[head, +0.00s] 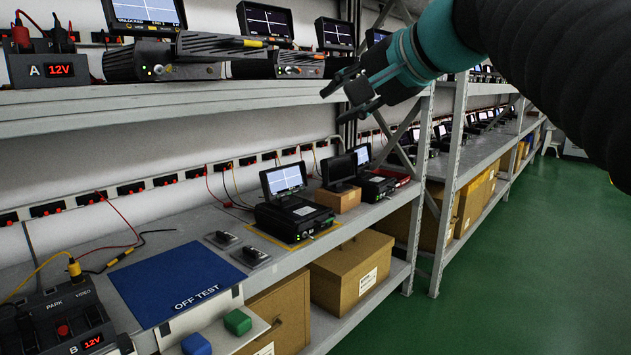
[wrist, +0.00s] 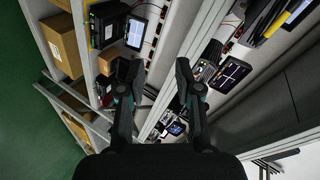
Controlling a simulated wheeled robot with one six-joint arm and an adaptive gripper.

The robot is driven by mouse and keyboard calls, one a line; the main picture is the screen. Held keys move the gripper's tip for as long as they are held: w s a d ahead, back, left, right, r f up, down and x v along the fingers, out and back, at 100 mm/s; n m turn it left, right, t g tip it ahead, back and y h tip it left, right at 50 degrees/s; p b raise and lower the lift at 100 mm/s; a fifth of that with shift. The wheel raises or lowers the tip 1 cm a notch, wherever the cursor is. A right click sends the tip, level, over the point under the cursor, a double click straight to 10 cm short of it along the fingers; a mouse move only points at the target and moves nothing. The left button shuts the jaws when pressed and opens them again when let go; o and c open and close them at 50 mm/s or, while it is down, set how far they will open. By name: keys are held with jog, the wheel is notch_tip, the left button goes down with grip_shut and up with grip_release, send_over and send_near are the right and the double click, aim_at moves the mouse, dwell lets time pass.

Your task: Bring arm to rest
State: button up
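My gripper (head: 336,103) hangs in the upper middle of the head view, in front of the rack and near the height of the upper shelf's edge. Its black fingers stand apart, with nothing between them. In the wrist view my gripper (wrist: 155,76) also shows two spread fingers with an empty gap, and the racks lie beyond them. My teal and black arm reaches in from the upper right of the head view.
The upper shelf (head: 150,96) and lower shelf (head: 345,232) carry monitors and test units. A blue OFF TEST mat (head: 165,275) lies at lower left. Cardboard boxes (head: 350,270) stand below. A rack post (head: 452,180) is right of my gripper. The green floor (head: 540,270) at right is clear.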

jog(key=s+d+f+n+g+h, duration=0.1)
jog(key=s+d+f, duration=0.3)
jog(key=f, duration=0.8)
jog(key=s+d+f+n+g+h+p, duration=0.1)
jog(key=s+d+f+n+g+h, duration=0.1)
jog(key=s+f, duration=0.6)
jog(key=s+d+f+n+g+h, duration=0.1)
jog(key=s+d+f+n+h, duration=0.2)
jog(key=f, duration=1.5)
jog(key=s+d+h, duration=0.1)
jog(key=s+d, duration=0.1)
jog(key=s, duration=0.2)
jog(key=shift+d+f+g+h, duration=0.2)
jog(key=shift+d+g+h, duration=0.1)
jog(key=shift+g+h, duration=0.1)
jog(key=shift+o, duration=0.2)
